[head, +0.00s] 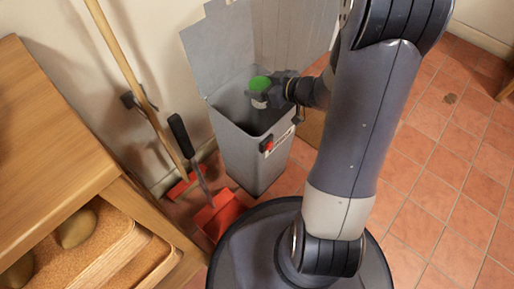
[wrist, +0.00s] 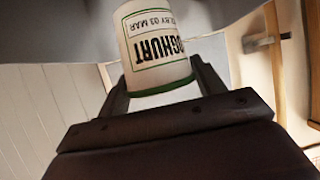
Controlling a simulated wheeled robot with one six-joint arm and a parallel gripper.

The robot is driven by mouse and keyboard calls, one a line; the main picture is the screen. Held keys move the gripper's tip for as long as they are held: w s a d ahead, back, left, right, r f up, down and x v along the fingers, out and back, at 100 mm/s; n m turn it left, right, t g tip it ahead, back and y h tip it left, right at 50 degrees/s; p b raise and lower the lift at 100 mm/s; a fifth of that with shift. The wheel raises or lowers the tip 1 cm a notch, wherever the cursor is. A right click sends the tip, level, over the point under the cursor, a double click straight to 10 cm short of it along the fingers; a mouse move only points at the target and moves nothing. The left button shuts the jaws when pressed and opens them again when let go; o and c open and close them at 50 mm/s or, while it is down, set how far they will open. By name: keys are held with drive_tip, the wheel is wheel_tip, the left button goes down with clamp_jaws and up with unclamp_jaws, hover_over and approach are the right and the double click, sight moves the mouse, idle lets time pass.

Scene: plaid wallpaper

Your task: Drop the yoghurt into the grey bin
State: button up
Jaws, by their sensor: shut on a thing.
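The yoghurt (head: 261,84) is a small white pot with a green end. My gripper (head: 270,93) is shut on it and holds it over the open mouth of the grey bin (head: 252,160). In the wrist view the yoghurt (wrist: 152,45) sits between both fingers of my gripper (wrist: 155,82), its printed label upside down. The bin's lid (head: 225,50) stands open at the back. The bin's floor is hidden in shadow.
A broom (head: 122,55) and a red dustpan (head: 217,214) with a dark handle stand left of the bin. A wooden cabinet (head: 60,130) is at the far left. Tiled floor (head: 440,190) lies clear on the right.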

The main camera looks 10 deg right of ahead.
drive_tip(key=shift+f+b, duration=0.35)
drive_tip(key=shift+f, duration=0.15)
drive_tip(key=o, duration=1.1)
drive_tip(key=shift+o, duration=0.2)
drive_tip(key=p+v, duration=0.5)
drive_tip(key=v, duration=0.5)
drive_tip(key=shift+s+d, duration=0.2)
drive_tip(key=shift+s, duration=0.1)
